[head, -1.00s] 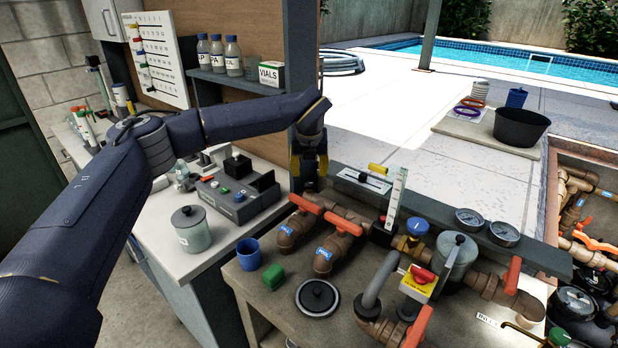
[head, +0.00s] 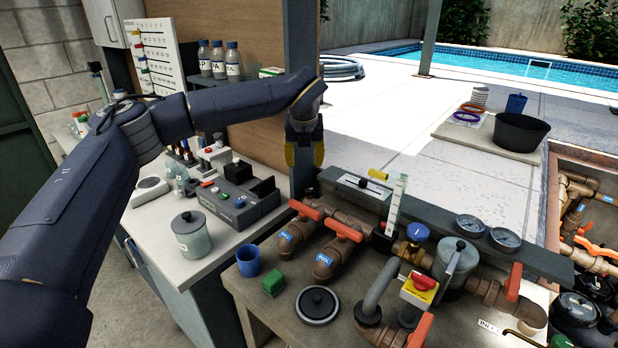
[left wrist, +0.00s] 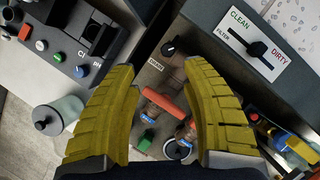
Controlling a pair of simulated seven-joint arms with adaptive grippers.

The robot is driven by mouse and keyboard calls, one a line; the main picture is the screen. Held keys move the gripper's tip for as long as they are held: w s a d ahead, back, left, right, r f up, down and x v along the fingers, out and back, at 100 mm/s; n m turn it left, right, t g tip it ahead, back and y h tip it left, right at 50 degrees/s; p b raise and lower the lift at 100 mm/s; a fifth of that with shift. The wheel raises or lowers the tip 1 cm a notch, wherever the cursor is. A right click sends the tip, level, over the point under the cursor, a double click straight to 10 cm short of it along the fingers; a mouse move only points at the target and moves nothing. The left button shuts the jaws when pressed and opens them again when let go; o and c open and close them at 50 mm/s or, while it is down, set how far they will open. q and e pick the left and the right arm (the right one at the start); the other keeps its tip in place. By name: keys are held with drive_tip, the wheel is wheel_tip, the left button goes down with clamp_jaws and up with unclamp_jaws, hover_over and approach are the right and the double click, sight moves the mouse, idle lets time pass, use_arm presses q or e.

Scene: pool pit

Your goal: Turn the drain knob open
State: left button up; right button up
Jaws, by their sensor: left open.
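The drain knob (left wrist: 168,48) is a small black knob next to a "DRAIN" label in the left wrist view. It sits on the brown surface ahead of my left fingertips, apart from them. In the head view I cannot make it out; my left gripper and the post are in that area. My left gripper (head: 304,158) is open and empty, pointing down above the back of the pipe bench. Its two yellow fingers frame the left wrist view (left wrist: 158,78). My right gripper is in neither view.
Orange-handled valves (head: 343,230) on brown pipes stand just below and right of the gripper. A grey test unit (head: 238,198) and lidded jar (head: 191,235) stand on the left counter. A grey post (head: 301,60) rises close by.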

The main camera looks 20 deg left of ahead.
use_arm(q)
drive_tip(key=s+a+r+m+h, duration=0.1)
drive_tip(key=a+r+m, duration=0.15)
drive_tip(key=a, duration=0.25)
drive_tip(key=m+h, duration=0.3)
drive_tip(key=m, duration=0.5)
approach(309, 189)
drive_tip(key=shift+g, duration=0.4)
drive_tip(key=x, duration=0.9)
drive_tip(key=shift+w+f, duration=0.1)
drive_tip(key=shift+w, duration=0.25)
drive_tip(key=shift+c, duration=0.2)
